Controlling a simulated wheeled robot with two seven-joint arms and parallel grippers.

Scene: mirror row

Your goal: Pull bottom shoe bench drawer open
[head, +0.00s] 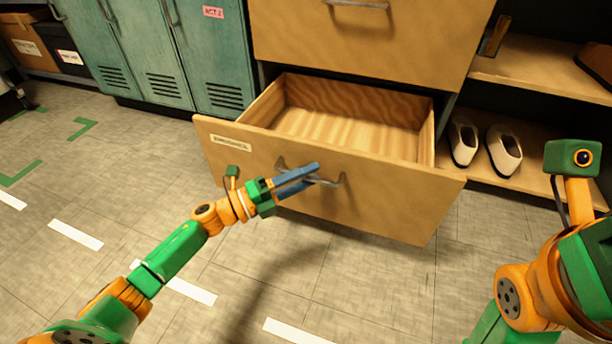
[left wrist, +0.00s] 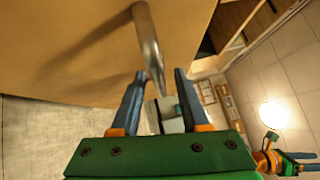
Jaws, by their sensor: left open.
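The bottom shoe bench drawer (head: 360,205) stands pulled well out, its wooden inside empty where it shows. Its metal bar handle (head: 335,182) is on the front panel. My left gripper (head: 316,174) is at the handle, with its blue fingers open. In the left wrist view the handle (left wrist: 146,35) runs down between the two open fingertips (left wrist: 160,75); whether either finger touches it I cannot tell. My right gripper (left wrist: 305,161) shows small at the lower right of the left wrist view, its fingers apart.
A closed upper drawer (head: 370,45) is above the open one. White shoes (head: 503,150) sit on an open shelf at the right. Teal lockers (head: 155,60) stand at the left. The tiled floor (head: 380,285) before the drawer is clear.

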